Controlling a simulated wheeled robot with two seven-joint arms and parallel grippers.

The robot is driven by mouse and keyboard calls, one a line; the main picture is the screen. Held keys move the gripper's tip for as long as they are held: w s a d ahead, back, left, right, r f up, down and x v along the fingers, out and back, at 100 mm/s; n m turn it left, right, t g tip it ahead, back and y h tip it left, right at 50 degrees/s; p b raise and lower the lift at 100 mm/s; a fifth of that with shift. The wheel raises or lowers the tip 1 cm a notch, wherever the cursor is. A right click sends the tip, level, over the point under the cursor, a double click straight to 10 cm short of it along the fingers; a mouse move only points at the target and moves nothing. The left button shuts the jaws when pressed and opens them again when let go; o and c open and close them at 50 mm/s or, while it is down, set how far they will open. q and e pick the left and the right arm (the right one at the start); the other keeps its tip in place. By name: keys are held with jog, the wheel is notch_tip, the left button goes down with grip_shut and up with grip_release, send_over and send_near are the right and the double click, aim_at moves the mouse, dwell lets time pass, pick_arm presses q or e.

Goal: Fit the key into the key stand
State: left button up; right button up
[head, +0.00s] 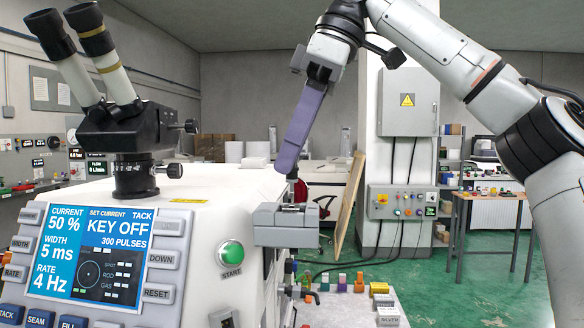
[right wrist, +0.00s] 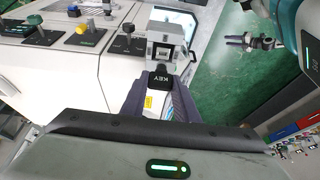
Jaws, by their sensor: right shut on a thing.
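My right gripper (head: 289,168) points down above the grey key stand (head: 284,236) on the side of the white machine. In the right wrist view, its purple fingers (right wrist: 160,92) are shut on a black key (right wrist: 160,80) marked KEY. The key stand (right wrist: 165,31) is just beyond the key in that view. In the head view, a gap shows between the fingertips and the stand's top. The key's lower end is hard to make out. My left gripper (right wrist: 240,42) shows small at the upper right of the wrist view, its fingers apart and empty.
The white machine carries a screen (head: 101,255) reading KEY OFF, a green START button (head: 231,253) and a microscope (head: 130,135). Several coloured blocks stand on a low surface (head: 345,312) right of the machine. Green floor (head: 455,285) lies open farther right.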

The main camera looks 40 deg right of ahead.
jog(key=s+d, duration=1.1)
jog(key=s, duration=0.3)
jog(key=shift+s, duration=0.1)
dwell(0.5)
